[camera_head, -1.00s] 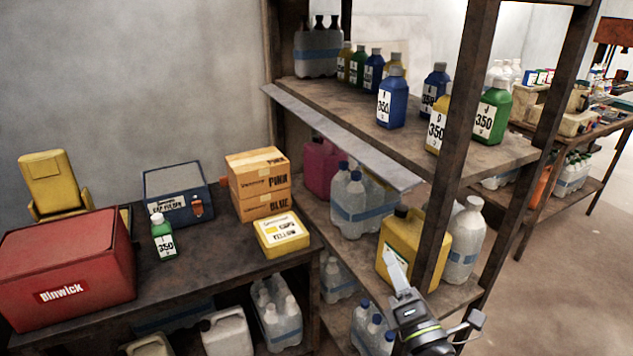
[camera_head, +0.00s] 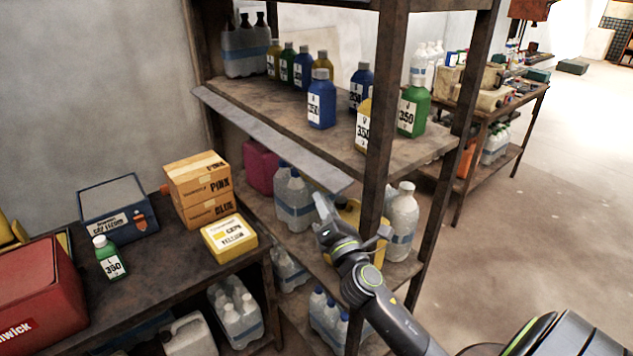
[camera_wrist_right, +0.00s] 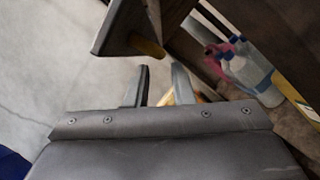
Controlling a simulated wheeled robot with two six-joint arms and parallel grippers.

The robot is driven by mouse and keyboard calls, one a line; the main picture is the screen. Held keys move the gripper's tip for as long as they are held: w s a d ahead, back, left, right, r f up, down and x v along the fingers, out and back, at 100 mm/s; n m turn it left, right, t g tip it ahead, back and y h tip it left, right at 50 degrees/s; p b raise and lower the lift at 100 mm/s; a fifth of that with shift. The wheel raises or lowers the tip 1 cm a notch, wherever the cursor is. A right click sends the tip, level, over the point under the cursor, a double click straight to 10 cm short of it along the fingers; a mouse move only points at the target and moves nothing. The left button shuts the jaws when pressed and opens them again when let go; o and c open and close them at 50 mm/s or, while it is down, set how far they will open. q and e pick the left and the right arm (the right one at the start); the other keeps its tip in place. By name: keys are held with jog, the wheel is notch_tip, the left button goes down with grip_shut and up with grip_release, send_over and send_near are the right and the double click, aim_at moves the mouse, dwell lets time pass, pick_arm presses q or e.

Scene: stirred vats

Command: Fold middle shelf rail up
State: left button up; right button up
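The middle shelf rail (camera_head: 270,138) is a long grey flat strip along the front edge of the shelf holding the numbered bottles. It slants outward and down from that edge. My right gripper (camera_head: 323,207) is just below the rail's right end in the head view, in front of the lower shelf's yellow canister. I cannot tell if it touches the rail. In the right wrist view its two fingers (camera_wrist_right: 160,86) stand apart with nothing held between them. My left gripper is not in view.
A wooden post (camera_head: 382,120) stands right beside my right gripper. Blue (camera_head: 321,100) and green (camera_head: 413,108) bottles stand on the shelf above the rail. Clear jugs (camera_head: 294,200) stand below. A bench (camera_head: 165,262) with boxes is at left; the floor at right is open.

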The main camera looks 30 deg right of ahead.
jog(key=shift+p+x, duration=0.3)
jog(key=shift+x, duration=2.45)
grip_shut()
